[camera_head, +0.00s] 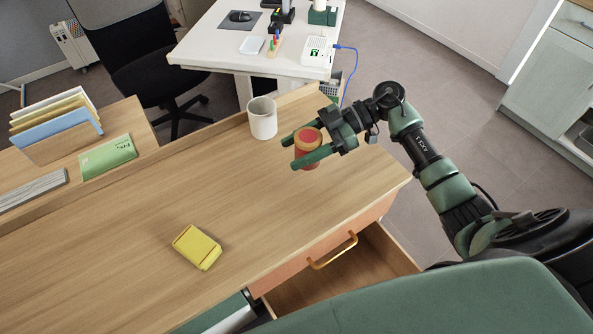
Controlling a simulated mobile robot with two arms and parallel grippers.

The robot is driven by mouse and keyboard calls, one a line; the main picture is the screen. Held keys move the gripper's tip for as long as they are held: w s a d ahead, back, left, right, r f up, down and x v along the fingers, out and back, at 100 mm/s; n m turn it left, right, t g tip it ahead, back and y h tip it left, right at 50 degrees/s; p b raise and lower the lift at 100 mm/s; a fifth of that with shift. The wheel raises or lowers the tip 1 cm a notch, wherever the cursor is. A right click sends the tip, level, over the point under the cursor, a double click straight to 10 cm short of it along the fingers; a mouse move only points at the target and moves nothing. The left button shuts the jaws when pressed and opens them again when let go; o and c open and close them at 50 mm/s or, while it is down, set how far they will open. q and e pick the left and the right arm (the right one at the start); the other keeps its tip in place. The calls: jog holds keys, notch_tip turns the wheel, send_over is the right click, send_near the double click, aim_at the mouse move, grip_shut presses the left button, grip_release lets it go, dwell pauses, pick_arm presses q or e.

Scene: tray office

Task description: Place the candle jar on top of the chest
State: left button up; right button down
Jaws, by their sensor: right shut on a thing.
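The candle jar (306,137) is red with a pale reddish top, near the right end of the wooden desk. My right gripper (293,152) is shut on it, with one green finger on either side; the fingers hide part of the jar. I cannot tell whether its base touches the desktop. A small yellow box-like thing (197,248), possibly the chest, lies on the desk, nearer to me and to the left of the jar. Its top is clear. My left gripper is not in view.
A white mug (263,118) stands close left of the jar. A drawer (335,275) is open below the desk's front edge. A file rack (62,145), green packet (108,156) and keyboard (32,190) sit at the left. The desk's middle is clear.

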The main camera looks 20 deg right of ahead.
notch_tip(320, 180, down, 8)
jog(key=shift+f+b, duration=0.2)
jog(key=shift+b, duration=0.15)
jog(key=shift+f, duration=0.1)
jog(key=c, duration=0.5)
grip_release()
jog(key=b+v, duration=0.1)
jog(key=v, duration=1.1)
